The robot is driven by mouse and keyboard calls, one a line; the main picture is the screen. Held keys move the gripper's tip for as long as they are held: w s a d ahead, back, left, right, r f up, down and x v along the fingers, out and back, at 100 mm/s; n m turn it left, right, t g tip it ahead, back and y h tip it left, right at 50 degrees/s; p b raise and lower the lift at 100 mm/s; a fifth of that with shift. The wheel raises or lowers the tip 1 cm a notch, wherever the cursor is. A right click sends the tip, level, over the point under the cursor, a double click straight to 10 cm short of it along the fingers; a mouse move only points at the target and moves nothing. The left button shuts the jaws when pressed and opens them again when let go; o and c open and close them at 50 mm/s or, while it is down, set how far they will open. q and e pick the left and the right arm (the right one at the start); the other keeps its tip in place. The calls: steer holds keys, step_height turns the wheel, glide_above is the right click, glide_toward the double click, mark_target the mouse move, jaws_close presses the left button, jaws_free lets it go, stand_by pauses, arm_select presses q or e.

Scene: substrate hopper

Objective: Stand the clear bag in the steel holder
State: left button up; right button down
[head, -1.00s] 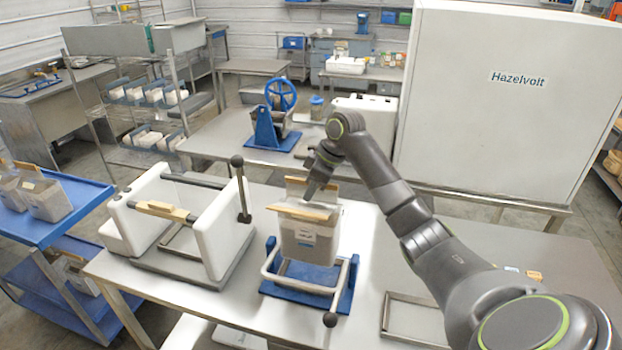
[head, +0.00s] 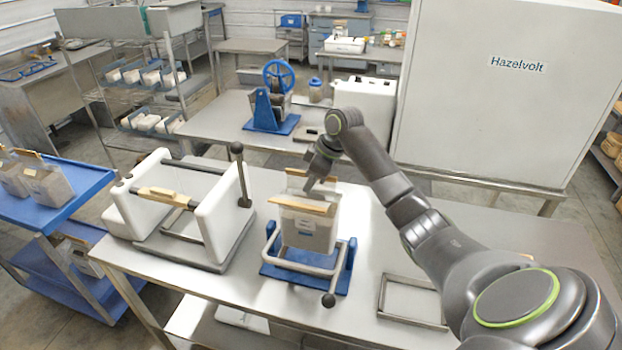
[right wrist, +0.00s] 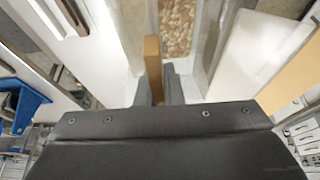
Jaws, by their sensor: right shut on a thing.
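The clear bag (head: 306,238), filled with greyish-brown material, is upright at the steel-tube holder (head: 290,266) with its blue base (head: 300,281). Its lower part is behind the front tube; I cannot tell whether its bottom touches the base. A pale wooden strip (head: 303,206) lies along its front top edge, and another strip stands behind. My right gripper (head: 309,187) is at the bag's mouth. In the right wrist view its fingers (right wrist: 158,88) are shut on a wooden strip (right wrist: 152,68), with brown granules (right wrist: 177,28) beyond. My left gripper is not in view.
A white-sided press (head: 180,210) with an upright lever stands left of the holder. An empty steel frame (head: 412,302) lies on the table (head: 375,255) to the right. A blue cart (head: 75,205) with similar bags is at far left. A large white cabinet (head: 500,110) stands behind.

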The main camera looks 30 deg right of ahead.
mark_target(312, 191)
steer(key=shift+f+b, duration=1.95)
steer(key=shift+b, duration=0.35)
step_height(312, 191, down, 4)
steer(key=shift+w+r+b, duration=0.1)
steer(key=shift+r+b, duration=0.15)
steer(key=shift+b, duration=0.05)
steer(key=shift+a+p, duration=0.1)
steer(key=shift+p, duration=0.4)
steer(key=shift+f, duration=0.5)
